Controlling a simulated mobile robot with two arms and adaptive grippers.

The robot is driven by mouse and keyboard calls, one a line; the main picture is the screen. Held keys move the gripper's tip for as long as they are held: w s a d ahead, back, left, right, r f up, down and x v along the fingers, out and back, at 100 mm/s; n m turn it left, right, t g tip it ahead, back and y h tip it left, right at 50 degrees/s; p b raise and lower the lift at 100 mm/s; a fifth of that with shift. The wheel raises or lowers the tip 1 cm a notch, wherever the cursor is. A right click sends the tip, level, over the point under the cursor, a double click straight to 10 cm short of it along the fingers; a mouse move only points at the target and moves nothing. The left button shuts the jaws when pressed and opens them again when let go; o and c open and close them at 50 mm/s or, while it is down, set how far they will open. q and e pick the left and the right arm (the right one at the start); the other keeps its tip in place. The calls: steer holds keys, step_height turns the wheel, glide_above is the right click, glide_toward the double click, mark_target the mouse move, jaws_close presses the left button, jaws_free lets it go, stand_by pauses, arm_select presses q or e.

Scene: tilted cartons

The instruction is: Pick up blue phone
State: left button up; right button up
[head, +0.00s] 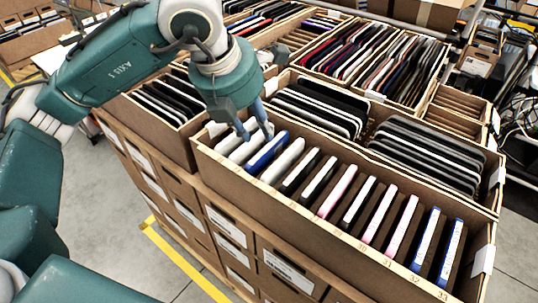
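A blue phone (267,153) stands tilted in the front carton (330,225), near the left end of its row, between white phones. More phones with blue edges stand at the right end of the row, one (426,240) beside another (452,253). My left gripper (254,131) points down over the left end of this carton, close to the blue phone and the white ones. Its two fingers are apart, and I see nothing held between them. Whether a fingertip touches a phone is unclear. My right gripper is not in view.
Other cartons with tilted dark devices (410,150) stand close behind and to the left. The front carton's walls and dividers (345,205) are near the gripper. Labelled drawers (228,228) lie below. Grey floor with yellow tape (180,258) is free at lower left.

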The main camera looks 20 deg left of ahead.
mark_target(266, 146)
arm_select(q)
steer(key=p+x, duration=0.1)
steer(key=x, duration=0.1)
steer(key=p+x, duration=0.2)
steer(key=x, duration=0.1)
steer(key=shift+s+d+f, duration=0.1)
steer(key=shift+s+f, duration=0.1)
steer(key=shift+f, duration=0.2)
steer(key=shift+w+f, duration=0.1)
steer(key=shift+f, duration=0.4)
steer(key=shift+d, duration=0.1)
jaws_close()
